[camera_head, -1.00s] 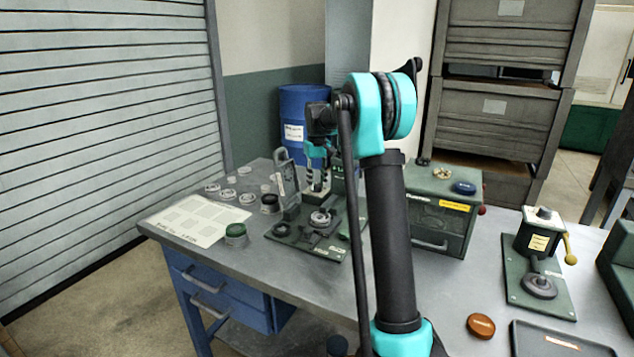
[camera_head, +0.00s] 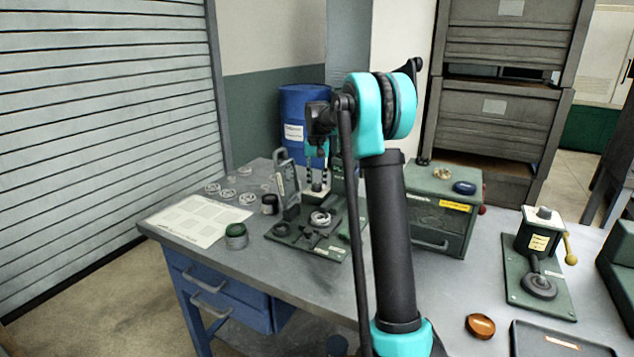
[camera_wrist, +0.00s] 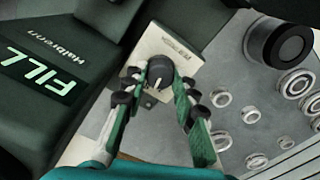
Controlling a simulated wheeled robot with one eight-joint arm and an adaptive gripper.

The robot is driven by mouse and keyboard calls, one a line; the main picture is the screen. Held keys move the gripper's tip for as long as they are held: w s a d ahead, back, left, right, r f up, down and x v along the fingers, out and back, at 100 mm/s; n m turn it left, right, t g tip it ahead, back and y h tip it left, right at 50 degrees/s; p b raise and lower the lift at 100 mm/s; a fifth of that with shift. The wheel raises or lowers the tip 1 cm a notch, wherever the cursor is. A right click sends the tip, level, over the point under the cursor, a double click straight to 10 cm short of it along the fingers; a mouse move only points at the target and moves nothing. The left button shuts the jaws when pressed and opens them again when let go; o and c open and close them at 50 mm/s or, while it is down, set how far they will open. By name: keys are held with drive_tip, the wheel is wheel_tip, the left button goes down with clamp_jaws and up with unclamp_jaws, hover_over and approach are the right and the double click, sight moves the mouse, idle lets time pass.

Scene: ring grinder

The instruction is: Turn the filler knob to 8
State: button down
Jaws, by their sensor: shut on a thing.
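The filler knob (camera_wrist: 160,72) is dark and round with a pale pointer line, on a light dial plate (camera_wrist: 178,50) in the wrist view. The number at its pointer is too small to read. A green "FILL" label (camera_wrist: 38,75) is on the dark body to the left. My gripper (camera_wrist: 161,76) is shut on the knob, one finger on each side. In the head view my gripper (camera_head: 317,180) is low at the filler station (camera_head: 322,240), behind my arm. The knob cannot be made out there.
Several metal rings (camera_wrist: 298,84) and a black cylinder (camera_wrist: 280,42) lie beside the plate. On the bench (camera_head: 300,280) stand a paper sheet (camera_head: 200,220), a green box (camera_head: 440,220) and a lever press (camera_head: 540,240). A blue drum (camera_head: 303,110) is behind.

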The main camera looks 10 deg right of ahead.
sight(317, 184)
drive_tip(key=shift+m, duration=1.1)
drive_tip(key=c, duration=1.2)
unclamp_jaws()
wheel_tip(317, 184, up, 12)
drive_tip(key=shift+r, duration=0.1)
